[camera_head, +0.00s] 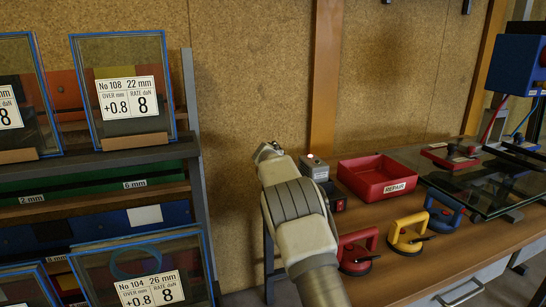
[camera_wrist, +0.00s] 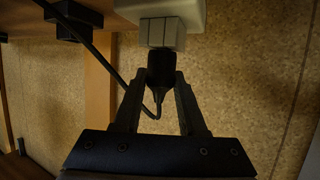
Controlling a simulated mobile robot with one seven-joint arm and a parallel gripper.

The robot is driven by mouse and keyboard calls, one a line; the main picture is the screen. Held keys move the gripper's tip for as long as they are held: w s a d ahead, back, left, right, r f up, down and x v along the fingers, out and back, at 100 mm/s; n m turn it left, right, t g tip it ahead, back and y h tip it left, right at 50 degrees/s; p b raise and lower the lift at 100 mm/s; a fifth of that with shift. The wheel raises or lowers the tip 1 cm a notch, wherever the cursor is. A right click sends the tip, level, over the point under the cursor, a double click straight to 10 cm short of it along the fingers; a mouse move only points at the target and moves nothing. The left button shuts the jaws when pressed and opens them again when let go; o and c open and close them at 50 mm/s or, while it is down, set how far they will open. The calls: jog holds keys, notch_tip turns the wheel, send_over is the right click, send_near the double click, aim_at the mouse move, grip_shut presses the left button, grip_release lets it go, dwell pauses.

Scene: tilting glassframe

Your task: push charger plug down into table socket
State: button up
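In the wrist view the black charger plug (camera_wrist: 161,70) sits between the two dark fingers of my gripper (camera_wrist: 161,82). The fingers appear closed on its sides. Its black cable bends out of the end facing my palm and runs to the upper left. The plug's far end meets or overlaps a pale grey block (camera_wrist: 161,33) in front of a cream box; I cannot tell whether they touch. In the head view my gripper (camera_head: 268,150) is mostly hidden behind my own wrist, left of a small grey box (camera_head: 314,167) on the table. The plug is hidden there.
A red tray (camera_head: 377,178) stands right of the grey box on the wooden table (camera_head: 410,270). Red, yellow and blue suction handles (camera_head: 407,236) stand nearer the front. A glass pane (camera_head: 490,185) lies at right. A rack of blue-framed panes (camera_head: 125,90) stands at left.

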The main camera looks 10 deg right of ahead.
jog(key=o, duration=0.4)
jog(key=shift+s+a+r, duration=0.15)
jog(key=shift+s+a, duration=0.15)
jog(key=shift+s, duration=0.15)
jog(key=b+v, duration=0.3)
jog(key=v, duration=1.3)
jog(key=shift+s+d+r, duration=0.1)
jog(key=shift+s+r, duration=0.05)
jog(key=shift+s, duration=0.05)
